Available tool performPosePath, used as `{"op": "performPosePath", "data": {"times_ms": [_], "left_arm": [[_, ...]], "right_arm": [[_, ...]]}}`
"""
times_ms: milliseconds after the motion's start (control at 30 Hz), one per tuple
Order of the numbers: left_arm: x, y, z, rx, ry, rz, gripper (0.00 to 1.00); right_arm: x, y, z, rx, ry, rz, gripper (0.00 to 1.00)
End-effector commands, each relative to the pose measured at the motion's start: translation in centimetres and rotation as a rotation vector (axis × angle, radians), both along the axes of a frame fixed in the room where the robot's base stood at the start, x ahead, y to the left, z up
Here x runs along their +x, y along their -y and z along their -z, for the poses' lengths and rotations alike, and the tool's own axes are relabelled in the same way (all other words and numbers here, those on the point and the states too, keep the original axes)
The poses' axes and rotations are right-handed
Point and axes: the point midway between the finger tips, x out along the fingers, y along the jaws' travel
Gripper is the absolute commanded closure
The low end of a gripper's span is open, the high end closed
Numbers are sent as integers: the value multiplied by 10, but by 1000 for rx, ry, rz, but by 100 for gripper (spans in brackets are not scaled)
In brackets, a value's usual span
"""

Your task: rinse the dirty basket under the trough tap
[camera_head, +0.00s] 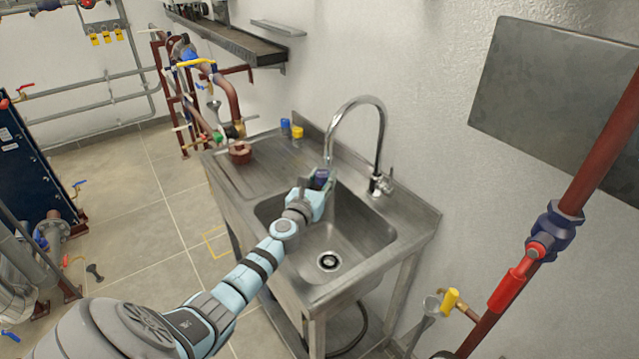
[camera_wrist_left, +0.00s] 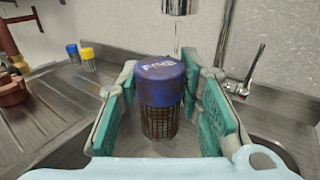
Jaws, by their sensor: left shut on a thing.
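My left gripper (camera_head: 318,188) is shut on the basket, a dark cylinder with a blue cap (camera_head: 320,177). In the left wrist view, the basket (camera_wrist_left: 160,118) stands upright between the two green-padded fingers (camera_wrist_left: 163,115); its mesh looks brown inside and its cap has pale lettering. The gripper holds it over the back left of the steel trough (camera_head: 350,238), close to the curved tap's spout. The tap (camera_head: 377,130) has its spout (camera_wrist_left: 178,6) just behind the basket in the wrist view. A faint clear streak hangs below the spout, apparently water. My right gripper is out of view.
A red-brown fitting (camera_head: 240,152) sits on the drainboard (camera_head: 245,180). The tap lever (camera_head: 383,183) is right of the spout. The trough's right side is clear.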

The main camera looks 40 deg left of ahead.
Motion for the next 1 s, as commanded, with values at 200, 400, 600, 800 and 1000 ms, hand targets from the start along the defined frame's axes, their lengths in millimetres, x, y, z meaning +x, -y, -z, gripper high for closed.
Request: {"op": "performPosePath", "data": {"times_ms": [200, 400, 600, 800, 1000], "left_arm": [[0, 0, -1, 0, 1, 0, 93], [0, 1, -1, 0, 1, 0, 93], [2, 9, -2, 0, 1, 0, 93], [2, 12, -1, 0, 1, -1, 93], [1, 8, -1, 2, 0, -1, 93]], "right_arm": [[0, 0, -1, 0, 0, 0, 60], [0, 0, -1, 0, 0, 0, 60], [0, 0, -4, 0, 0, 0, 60], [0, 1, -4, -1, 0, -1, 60], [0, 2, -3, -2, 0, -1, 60]]}}
